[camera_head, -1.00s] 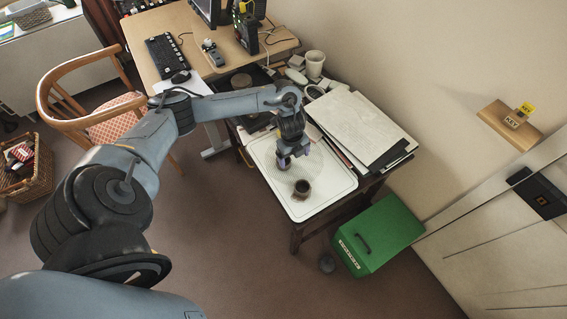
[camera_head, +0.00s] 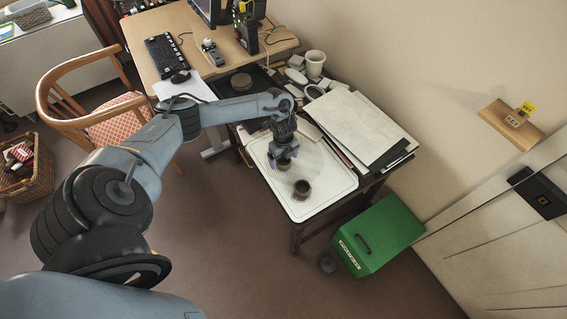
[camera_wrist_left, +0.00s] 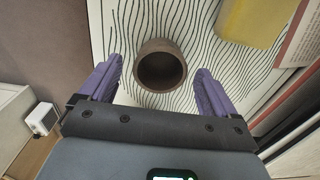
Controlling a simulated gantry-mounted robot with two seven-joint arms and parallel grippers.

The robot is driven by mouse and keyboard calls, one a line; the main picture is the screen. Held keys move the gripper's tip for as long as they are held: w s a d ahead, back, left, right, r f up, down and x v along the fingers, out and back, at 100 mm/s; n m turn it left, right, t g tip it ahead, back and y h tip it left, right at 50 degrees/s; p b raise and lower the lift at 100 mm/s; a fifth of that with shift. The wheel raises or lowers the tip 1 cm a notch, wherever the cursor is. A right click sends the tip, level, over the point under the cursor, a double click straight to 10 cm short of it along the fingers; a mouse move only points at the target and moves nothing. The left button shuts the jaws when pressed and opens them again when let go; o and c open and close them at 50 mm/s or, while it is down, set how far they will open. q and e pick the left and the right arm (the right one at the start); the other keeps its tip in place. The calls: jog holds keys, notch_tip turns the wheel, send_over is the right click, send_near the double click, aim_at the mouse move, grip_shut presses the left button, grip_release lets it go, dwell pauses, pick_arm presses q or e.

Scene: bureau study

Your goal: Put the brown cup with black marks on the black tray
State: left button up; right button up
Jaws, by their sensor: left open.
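A brown cup (camera_head: 302,191) with dark marks stands upright on the white wavy-lined board (camera_head: 325,196). A second dark cup (camera_head: 284,164) is partly hidden under my left gripper (camera_head: 283,156). The left wrist view shows one plain-looking brown cup (camera_wrist_left: 161,68) from above, between and just beyond the open purple fingers (camera_wrist_left: 157,84); nothing is gripped. I see no marks on it from there. A black tray (camera_head: 262,76) lies at the back of the side table, partly hidden by my left arm, with a round brown thing (camera_head: 241,82) on it. My right gripper is out of view.
Papers (camera_head: 352,122) lie right of the board. A white cup (camera_head: 315,62) and small items stand behind them. A yellow block (camera_wrist_left: 252,22) lies near the cup in the left wrist view. A green box (camera_head: 378,235) stands on the floor. A wooden chair (camera_head: 100,95) is at left.

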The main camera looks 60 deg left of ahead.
pick_arm(q)
jog(key=shift+f, duration=1.1)
jog(key=c, duration=1.2)
jog(key=shift+r, duration=0.15)
jog(key=shift+c, duration=0.2)
